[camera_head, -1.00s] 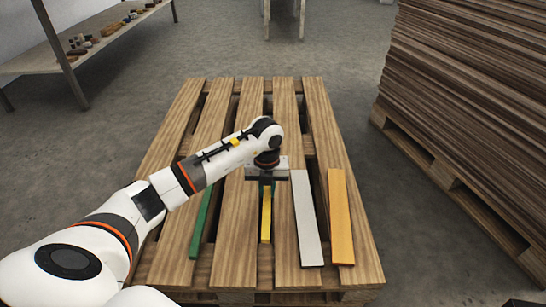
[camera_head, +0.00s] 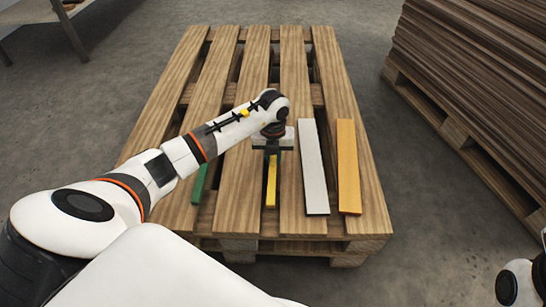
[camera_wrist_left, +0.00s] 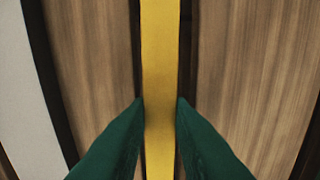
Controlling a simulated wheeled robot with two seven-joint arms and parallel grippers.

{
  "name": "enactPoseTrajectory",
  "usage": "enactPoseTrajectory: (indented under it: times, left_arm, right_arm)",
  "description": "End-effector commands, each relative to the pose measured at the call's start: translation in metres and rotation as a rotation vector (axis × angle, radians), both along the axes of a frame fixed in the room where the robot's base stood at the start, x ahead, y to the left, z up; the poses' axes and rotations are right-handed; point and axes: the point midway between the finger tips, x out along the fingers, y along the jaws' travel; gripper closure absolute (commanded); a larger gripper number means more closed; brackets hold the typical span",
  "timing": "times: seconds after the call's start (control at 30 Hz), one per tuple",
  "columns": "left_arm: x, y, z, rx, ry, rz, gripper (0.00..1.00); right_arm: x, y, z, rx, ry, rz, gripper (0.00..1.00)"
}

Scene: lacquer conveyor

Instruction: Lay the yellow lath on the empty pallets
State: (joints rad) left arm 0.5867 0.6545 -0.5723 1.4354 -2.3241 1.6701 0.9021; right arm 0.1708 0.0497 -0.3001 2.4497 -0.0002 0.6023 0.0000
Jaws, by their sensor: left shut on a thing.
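The yellow lath (camera_head: 270,190) lies lengthwise along the gap between two slats of a wooden pallet (camera_head: 185,95) in the head view. My left gripper (camera_head: 272,153) points down on the lath and is shut on it, hiding its far part. In the left wrist view the gripper's green fingers (camera_wrist_left: 161,103) press on both sides of the yellow lath (camera_wrist_left: 160,50). I cannot tell whether the lath touches the pallet. My right gripper is not in view; only part of my right arm shows at the lower right edge.
A white lath (camera_head: 314,170) and an orange lath (camera_head: 348,170) lie right of the yellow one. A green lath (camera_head: 200,183) lies left, partly behind my arm. A tall stack of brown sheets (camera_head: 480,80) stands on a pallet at right. Bare floor lies between.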

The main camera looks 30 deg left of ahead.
Motion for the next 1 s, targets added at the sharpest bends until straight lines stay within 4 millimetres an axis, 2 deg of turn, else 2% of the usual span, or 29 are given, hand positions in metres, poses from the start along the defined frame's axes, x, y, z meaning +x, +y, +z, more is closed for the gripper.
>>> enactPoseTrajectory:
  times: [0.07,0.1,0.2,0.47,0.57,0.67,1.0]
  left_arm:
    - [0.0,0.0,-0.003,0.001,0.001,0.0,1.0]
    - [0.0,0.0,-0.002,0.0,0.0,0.0,0.74]
    - [0.0,0.0,-0.002,0.001,0.001,0.0,0.59]
    - [0.0,0.0,-0.002,0.0,0.0,0.0,0.59]
    - [0.0,0.0,0.005,0.0,0.0,0.0,0.59]
    - [0.0,0.001,0.021,0.001,0.0,0.0,0.59]
    - [0.0,0.0,0.093,0.001,-0.002,0.0,0.59]
  right_arm:
    - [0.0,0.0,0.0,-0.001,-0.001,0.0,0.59]
    - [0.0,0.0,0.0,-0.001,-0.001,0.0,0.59]
    - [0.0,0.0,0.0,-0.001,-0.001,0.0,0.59]
    - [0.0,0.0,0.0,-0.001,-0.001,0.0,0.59]
    - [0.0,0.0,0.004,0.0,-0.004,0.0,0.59]
    - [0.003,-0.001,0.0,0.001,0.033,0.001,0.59]
    - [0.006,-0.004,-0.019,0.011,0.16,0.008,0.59]
